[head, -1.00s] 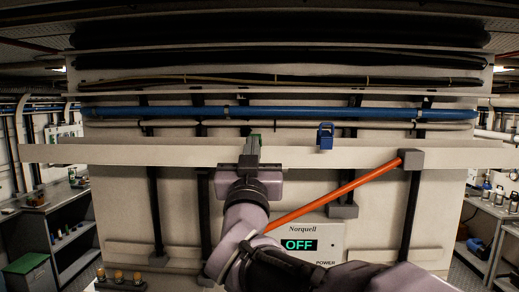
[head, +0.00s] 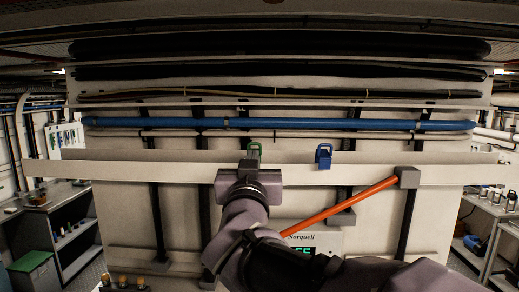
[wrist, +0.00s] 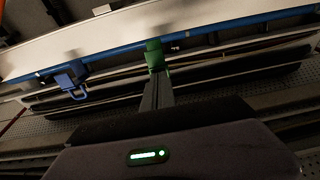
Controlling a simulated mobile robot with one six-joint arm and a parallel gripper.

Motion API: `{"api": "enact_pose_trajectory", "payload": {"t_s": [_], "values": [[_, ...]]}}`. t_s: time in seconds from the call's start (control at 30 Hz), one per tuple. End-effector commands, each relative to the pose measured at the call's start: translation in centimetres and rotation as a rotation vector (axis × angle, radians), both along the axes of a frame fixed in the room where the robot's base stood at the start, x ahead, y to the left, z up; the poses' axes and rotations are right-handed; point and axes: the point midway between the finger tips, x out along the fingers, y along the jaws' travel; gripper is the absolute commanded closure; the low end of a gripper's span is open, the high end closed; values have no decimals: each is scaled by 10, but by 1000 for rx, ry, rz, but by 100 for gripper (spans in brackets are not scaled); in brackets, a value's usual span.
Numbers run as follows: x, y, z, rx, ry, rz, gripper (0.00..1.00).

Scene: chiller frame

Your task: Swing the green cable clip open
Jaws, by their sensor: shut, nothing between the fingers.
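The green cable clip (head: 254,147) is at the top edge of the pale horizontal rail (head: 120,170), left of centre in the head view. Only its upper part shows there, behind my gripper (head: 250,158). In the wrist view the green clip (wrist: 154,55) stands right at the fingertips of my gripper (wrist: 155,78). My fingers are shut with nothing between them. They line up with the clip, but I cannot tell whether they touch it. The clip's lower part is hidden by the fingers.
A similar blue clip (head: 323,157) sits on the rail to the right. An orange-red bar (head: 340,207) slants below the rail, right of my arm. A blue pipe (head: 390,125) and dark cables run above. The front of the rail right of the blue clip is clear.

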Motion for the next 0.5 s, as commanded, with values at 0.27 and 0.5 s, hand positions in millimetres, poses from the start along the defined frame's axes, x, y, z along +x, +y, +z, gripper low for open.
{"api": "enact_pose_trajectory", "payload": {"t_s": [0.27,0.5], "values": [[7,-1,19,2,50,-1,100],[13,-1,25,2,48,-1,100]]}}
